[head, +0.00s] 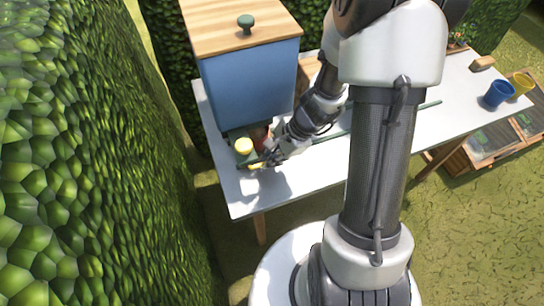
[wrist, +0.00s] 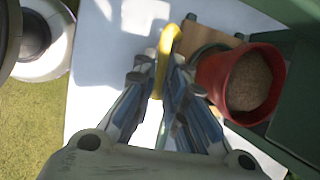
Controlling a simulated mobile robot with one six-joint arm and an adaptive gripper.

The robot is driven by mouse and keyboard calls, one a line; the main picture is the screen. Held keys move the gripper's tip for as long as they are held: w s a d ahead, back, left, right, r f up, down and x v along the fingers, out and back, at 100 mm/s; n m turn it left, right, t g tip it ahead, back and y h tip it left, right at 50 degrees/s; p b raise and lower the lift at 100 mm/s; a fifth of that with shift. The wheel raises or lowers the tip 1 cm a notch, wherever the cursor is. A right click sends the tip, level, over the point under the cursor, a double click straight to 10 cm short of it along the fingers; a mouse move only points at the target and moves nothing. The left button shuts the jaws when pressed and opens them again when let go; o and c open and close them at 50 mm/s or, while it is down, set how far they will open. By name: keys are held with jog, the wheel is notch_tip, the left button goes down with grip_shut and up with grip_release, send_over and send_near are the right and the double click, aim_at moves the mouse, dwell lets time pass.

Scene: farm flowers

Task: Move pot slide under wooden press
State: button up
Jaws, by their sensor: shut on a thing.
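My gripper (head: 268,160) is low over the left part of the white table, in front of the blue box. In the wrist view its fingers (wrist: 162,76) are shut on a yellow handle (wrist: 167,39). The handle is beside a wooden slide board (wrist: 211,33). A red pot (wrist: 241,82) filled with brown soil stands upright close to the right finger. In the head view the pot (head: 261,138) is partly hidden by my gripper. The tall blue box (head: 250,85) with a wooden top, likely the press, stands behind; its inside is hidden.
A green rod (head: 395,112) lies along the white table (head: 300,180). Blue (head: 498,95) and yellow (head: 521,84) cups stand at the far right. A hedge (head: 80,170) rises at the left.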

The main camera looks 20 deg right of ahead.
grip_shut()
jog(key=d+p, duration=0.4)
jog(key=d, duration=1.8)
jog(key=shift+p, duration=0.4)
jog(key=o, duration=0.6)
grip_release()
jog(key=v, duration=1.2)
